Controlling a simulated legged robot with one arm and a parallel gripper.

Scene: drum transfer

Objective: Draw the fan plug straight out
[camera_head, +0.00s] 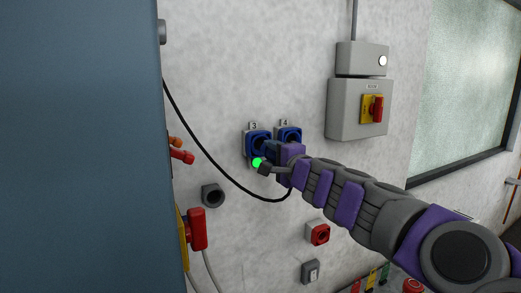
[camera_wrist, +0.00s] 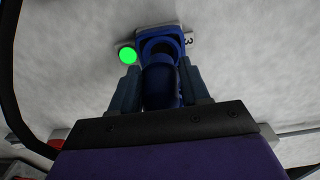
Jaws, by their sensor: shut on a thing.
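The blue fan plug (camera_wrist: 160,88) is between the fingers of my gripper (camera_wrist: 159,76) in the wrist view. My gripper is shut on it. The plug lines up with the blue socket marked 3 (camera_wrist: 148,36); a dark round opening shows at the socket above the plug. I cannot tell how far the plug sits inside. In the head view my gripper (camera_head: 271,151) is at the wall just in front of socket 3 (camera_head: 257,138) and covers the plug. A black cable (camera_head: 206,153) loops down from the upper left to behind my gripper.
The blue socket marked 4 (camera_head: 290,135) is close on the right. A bright green disc (camera_head: 257,162) shows beside the gripper. A grey switch box (camera_head: 347,112) with a red handle is up right. A red socket (camera_head: 317,234) is below; a blue-grey cabinet (camera_head: 80,150) fills the left.

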